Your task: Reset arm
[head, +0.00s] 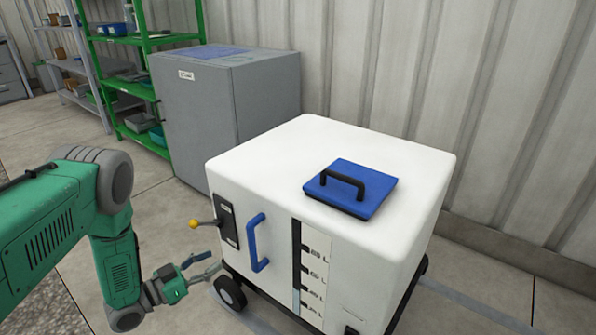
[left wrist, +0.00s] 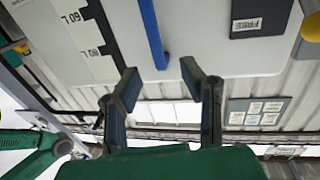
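My left gripper (head: 205,265) is low at the left front of a white tote cabinet (head: 270,150), beside its lower left edge. Its two fingers are spread apart with nothing between them; the left wrist view also shows the open fingers (left wrist: 160,85). The cabinet's front has a blue vertical handle (head: 257,243), also seen in the left wrist view (left wrist: 152,35), and a yellow-knobbed lever (head: 194,224) on a dark plate. A blue lid with a black handle (head: 368,178) sits on top. My right gripper is in neither view.
The cabinet stands on a dark wheeled base (head: 229,293). Behind it are a grey cabinet (head: 215,125), green shelving (head: 150,45) with bins, and a corrugated wall (head: 380,60). Bare floor (head: 190,190) lies left of the white cabinet.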

